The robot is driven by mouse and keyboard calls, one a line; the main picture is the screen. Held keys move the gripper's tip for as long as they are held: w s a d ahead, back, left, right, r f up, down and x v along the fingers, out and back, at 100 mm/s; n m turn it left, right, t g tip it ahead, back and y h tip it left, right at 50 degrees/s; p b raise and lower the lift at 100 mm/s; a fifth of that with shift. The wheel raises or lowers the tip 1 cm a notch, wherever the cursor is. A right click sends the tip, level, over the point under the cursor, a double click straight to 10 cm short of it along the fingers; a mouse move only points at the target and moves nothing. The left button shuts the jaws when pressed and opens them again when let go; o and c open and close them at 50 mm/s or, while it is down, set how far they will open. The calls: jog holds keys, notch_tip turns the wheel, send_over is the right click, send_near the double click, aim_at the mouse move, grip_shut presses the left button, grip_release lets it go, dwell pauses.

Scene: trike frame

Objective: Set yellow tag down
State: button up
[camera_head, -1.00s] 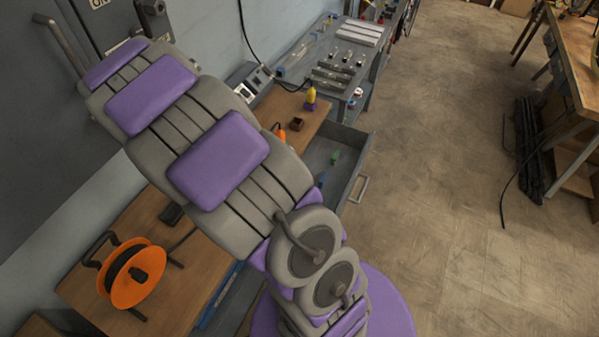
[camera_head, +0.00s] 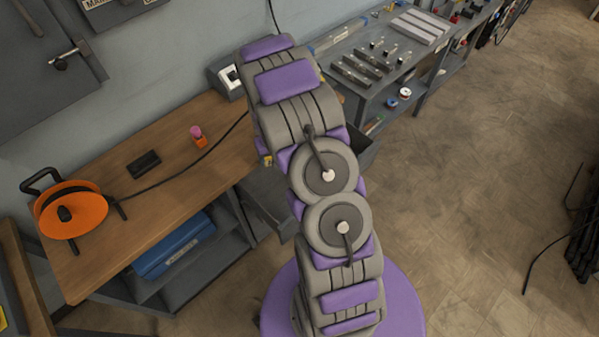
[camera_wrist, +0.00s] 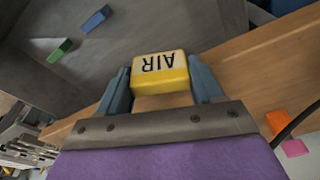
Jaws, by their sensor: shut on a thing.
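The yellow tag (camera_wrist: 160,76) is a thick block with a pale top face lettered AIR, which reads upside down in the wrist view. My gripper (camera_wrist: 161,84) is shut on it, with one blue-grey finger on each side. The tag is held in front of the wooden bench edge and the open drawer; its height above them cannot be told. In the head view my arm hides most of the gripper. A small yellow patch shows beside the arm there, and I cannot tell if it is the tag.
An open grey drawer (camera_wrist: 130,45) holds a green block (camera_wrist: 60,50) and a blue block (camera_wrist: 96,18).

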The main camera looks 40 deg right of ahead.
jog(key=d+f+b, duration=0.1)
jog(key=f, duration=0.4)
jog(key=s+f+b, duration=0.1)
jog(key=f, duration=0.5)
jog(key=d+f+b, duration=0.1)
jog(key=f, duration=0.4)
jog(key=shift+s+d+f, duration=0.15)
jog(key=shift+s+d, duration=0.05)
jog(key=shift+d, duration=0.1)
jog(key=shift+d+f+b, duration=0.1)
jog(key=shift+f+b, duration=0.1)
jog(key=shift+b, duration=0.1)
jog(key=shift+w+d+r, duration=0.1)
jog(key=shift+w+d, duration=0.1)
jog(key=shift+d, duration=0.3)
jog(key=d, duration=0.1)
jog(key=w+d+b, duration=0.1)
jog(key=d, duration=0.1)
jog(key=shift+w, duration=0.15)
jog(key=shift+f+b, duration=0.25)
jog(key=shift+b, duration=0.05)
jog(key=shift+a+f, duration=0.2)
jog(key=shift+f, duration=0.25)
jog(key=shift+r, duration=0.1)
